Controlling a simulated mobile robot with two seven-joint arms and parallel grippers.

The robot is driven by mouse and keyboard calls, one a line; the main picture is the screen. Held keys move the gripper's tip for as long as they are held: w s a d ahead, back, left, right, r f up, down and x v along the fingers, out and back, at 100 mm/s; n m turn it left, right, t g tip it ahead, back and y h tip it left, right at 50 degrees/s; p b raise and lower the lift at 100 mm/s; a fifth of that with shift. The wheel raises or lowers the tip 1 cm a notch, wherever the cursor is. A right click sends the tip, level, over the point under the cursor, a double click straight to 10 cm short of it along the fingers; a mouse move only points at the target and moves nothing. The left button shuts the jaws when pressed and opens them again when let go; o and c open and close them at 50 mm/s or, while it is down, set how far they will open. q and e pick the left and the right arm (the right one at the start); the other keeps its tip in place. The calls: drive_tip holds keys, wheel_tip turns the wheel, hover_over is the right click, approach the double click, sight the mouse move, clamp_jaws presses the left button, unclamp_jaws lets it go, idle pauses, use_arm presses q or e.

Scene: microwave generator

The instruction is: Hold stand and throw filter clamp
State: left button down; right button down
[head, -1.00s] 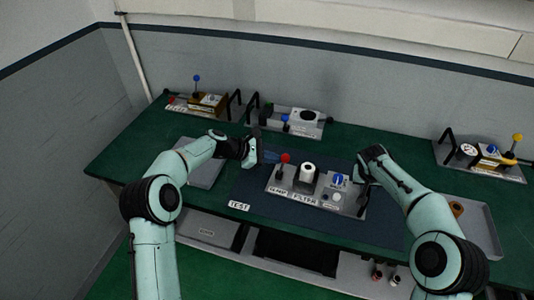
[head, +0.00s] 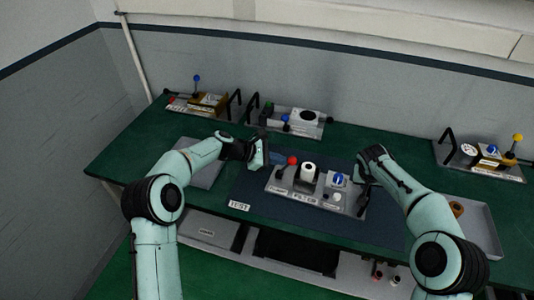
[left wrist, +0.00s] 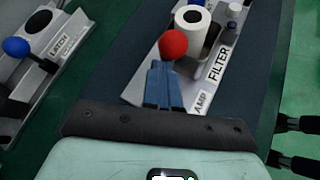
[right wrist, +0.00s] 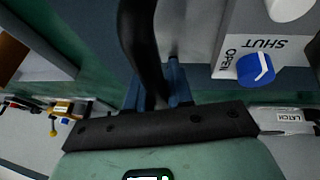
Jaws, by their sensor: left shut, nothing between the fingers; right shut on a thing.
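The filter stand (head: 310,197) is a grey plate on a dark mat, with a white filter roll (head: 308,170), a blue knob (head: 338,180) and a red-balled clamp lever (head: 292,160). My left gripper (head: 270,177) is shut and empty at the stand's left end. In the left wrist view its blue fingers (left wrist: 164,84) are right by the red ball (left wrist: 173,44); whether they touch it I cannot tell. My right gripper (head: 361,181) is shut on the stand's black handle, a curved bar (right wrist: 145,45) in the right wrist view.
A latch stand (head: 298,128) and a blue-balled stand (head: 203,103) are at the back left. A yellow-balled stand (head: 490,162) is at the back right. A grey tray (head: 478,220) lies right, behind my right arm. A TEST label (head: 239,206) lies in front of the mat.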

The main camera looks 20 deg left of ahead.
drive_tip(key=shift+s+a+f, duration=0.1)
drive_tip(key=shift+a+f, duration=0.15)
drive_tip(key=shift+a, duration=0.2)
drive_tip(key=shift+d, duration=0.25)
use_arm(q)
drive_tip(key=r, duration=0.1)
drive_tip(key=a+r, duration=0.1)
drive_tip(key=r, duration=0.2)
drive_tip(key=shift+a+r, duration=0.1)
drive_tip(key=shift+a, duration=0.25)
use_arm(e)
drive_tip(key=shift+d, duration=0.2)
drive_tip(key=shift+r, duration=0.1)
use_arm(q)
drive_tip(key=v, duration=1.2)
